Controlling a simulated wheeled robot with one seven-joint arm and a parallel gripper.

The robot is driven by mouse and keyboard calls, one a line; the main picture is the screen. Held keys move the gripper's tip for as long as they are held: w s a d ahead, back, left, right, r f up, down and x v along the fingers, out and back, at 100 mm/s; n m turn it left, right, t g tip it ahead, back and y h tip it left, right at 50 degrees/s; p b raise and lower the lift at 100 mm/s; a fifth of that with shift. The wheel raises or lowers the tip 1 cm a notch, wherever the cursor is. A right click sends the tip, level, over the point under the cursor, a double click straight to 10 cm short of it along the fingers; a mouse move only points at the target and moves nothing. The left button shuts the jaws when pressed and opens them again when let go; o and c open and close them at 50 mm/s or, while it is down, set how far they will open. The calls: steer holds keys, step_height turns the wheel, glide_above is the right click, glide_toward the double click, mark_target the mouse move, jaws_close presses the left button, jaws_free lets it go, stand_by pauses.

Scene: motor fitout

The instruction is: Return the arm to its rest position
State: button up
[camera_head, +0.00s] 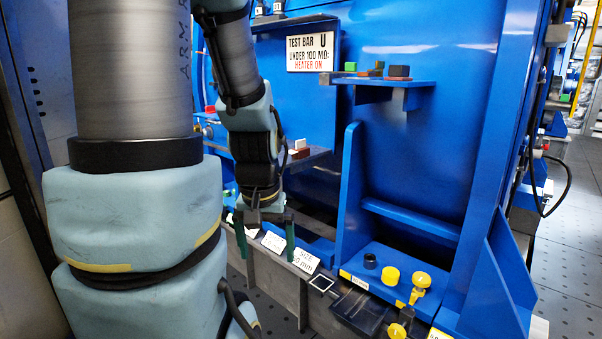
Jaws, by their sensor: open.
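My arm comes down in the left and centre of the head view, with its large blue-grey links in the foreground. My gripper (265,236) hangs pointing down at the front edge of the blue machine frame (413,175). Its two dark green fingers are spread apart, and I see nothing between them. It is above or just in front of a row of white labels; I cannot tell whether it touches anything.
A sign (313,52) reads "TEST BAR U". A blue shelf (385,82) carries small green and dark blocks. Yellow knobs (391,276) and a black cap (370,261) stand on the lower right ledge. A dark tray (357,310) sits beside them. Open floor (572,230) lies right.

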step_height(320, 180, up, 22)
steer(key=p, duration=2)
steer(key=shift+r+p, duration=0.2)
steer(key=shift+p, duration=0.15)
